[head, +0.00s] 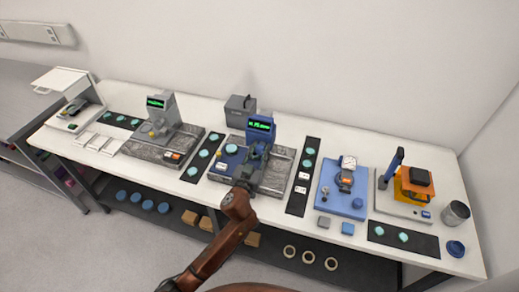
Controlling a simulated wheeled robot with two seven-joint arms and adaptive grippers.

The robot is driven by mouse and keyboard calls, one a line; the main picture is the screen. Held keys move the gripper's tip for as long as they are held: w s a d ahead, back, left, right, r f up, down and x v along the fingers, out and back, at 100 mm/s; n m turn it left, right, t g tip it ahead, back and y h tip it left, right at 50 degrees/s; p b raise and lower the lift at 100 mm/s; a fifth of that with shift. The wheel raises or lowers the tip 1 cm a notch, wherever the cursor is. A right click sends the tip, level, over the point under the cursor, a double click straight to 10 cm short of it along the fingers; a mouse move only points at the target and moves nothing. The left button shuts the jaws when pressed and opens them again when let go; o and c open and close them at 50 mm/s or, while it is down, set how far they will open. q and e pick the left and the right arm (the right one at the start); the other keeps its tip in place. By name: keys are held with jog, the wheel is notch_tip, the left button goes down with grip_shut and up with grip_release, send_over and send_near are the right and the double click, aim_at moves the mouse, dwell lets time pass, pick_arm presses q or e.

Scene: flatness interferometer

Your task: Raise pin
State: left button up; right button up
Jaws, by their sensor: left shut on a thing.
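A blue instrument (261,124) with a lit green display stands on a grey stone base (275,180) near the middle of the bench. My left arm reaches in from the bottom of the head view. Its dark left gripper (258,150) is at the front of the blue instrument, just below the display. The gripper is shut on a small part there, which looks to be the pin. The pin itself is hidden by the fingers and too small to make out. My right gripper is not in view.
A similar grey instrument (162,110) stands to the left. Black strips (303,175) with teal discs lie between the stations. A blue plate with a dial gauge (348,163), an orange device (413,182) and a metal cup (455,213) stand to the right. A grey box (240,108) is behind.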

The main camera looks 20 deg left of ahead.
pick_arm(q)
jog(key=m+p, duration=0.1)
jog(key=m, duration=0.2)
jog(key=shift+p, duration=0.35)
jog(key=m+p, duration=0.2)
jog(key=m, duration=0.4)
jog(key=shift+d, duration=0.15)
jog(key=m+p, duration=0.1)
jog(key=m, duration=0.4)
jog(key=shift+d+f, duration=0.1)
jog(key=m+p, duration=0.1)
jog(key=m, duration=0.2)
jog(key=shift+m, duration=0.4)
jog(key=shift+f+m+p, duration=0.15)
jog(key=shift+m+p, duration=0.3)
jog(key=shift+m, duration=0.85)
jog(key=shift+f, duration=0.1)
jog(key=o, duration=1.2)
jog(key=shift+c, duration=0.2)
